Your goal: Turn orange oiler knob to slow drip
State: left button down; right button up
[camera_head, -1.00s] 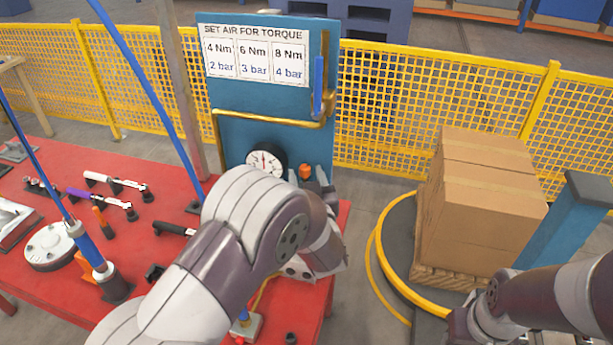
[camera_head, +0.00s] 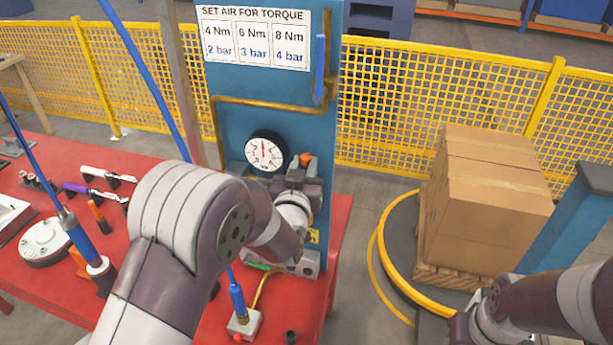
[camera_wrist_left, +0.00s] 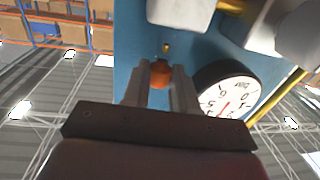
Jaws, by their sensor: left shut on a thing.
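The orange oiler knob (camera_head: 306,159) sits on the blue panel (camera_head: 270,220), just right of the pressure gauge (camera_head: 265,152). My left gripper (camera_head: 303,167) is at the knob, seen from behind my arm. In the left wrist view the orange knob (camera_wrist_left: 161,76) lies between the two grey fingers (camera_wrist_left: 162,84), which are shut on it. The gauge (camera_wrist_left: 228,92) is close beside the right finger there. My right gripper's fingers are not in view; only part of my right arm shows at the lower right.
A brass pipe (camera_head: 270,104) and a blue lever (camera_head: 320,66) are above the gauge. The red table (camera_head: 55,265) holds several tools and a blue hanging tool (camera_head: 85,245). Cardboard boxes (camera_head: 490,205) stand on a pallet at the right, before a yellow fence (camera_head: 410,105).

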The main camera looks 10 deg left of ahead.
pick_arm(q)
jog(key=m+h+b, duration=0.2)
jog(key=h, duration=0.1)
jog(key=shift+a+f, duration=0.15)
jog(key=shift+a, duration=0.2)
jog(key=shift+a+m+g+h+b, duration=0.15)
jog(key=shift+m+g+h+b, duration=0.3)
jog(key=shift+m+h, duration=1.2)
jog(key=shift+r+h, duration=0.2)
jog(key=shift+h, duration=0.45)
jog(key=c, duration=0.9)
grip_release()
jog(key=shift+c, duration=0.2)
jog(key=shift+o, duration=0.2)
jog(key=shift+d+r, duration=0.15)
jog(key=shift+d, duration=0.1)
jog(key=shift+a, duration=0.15)
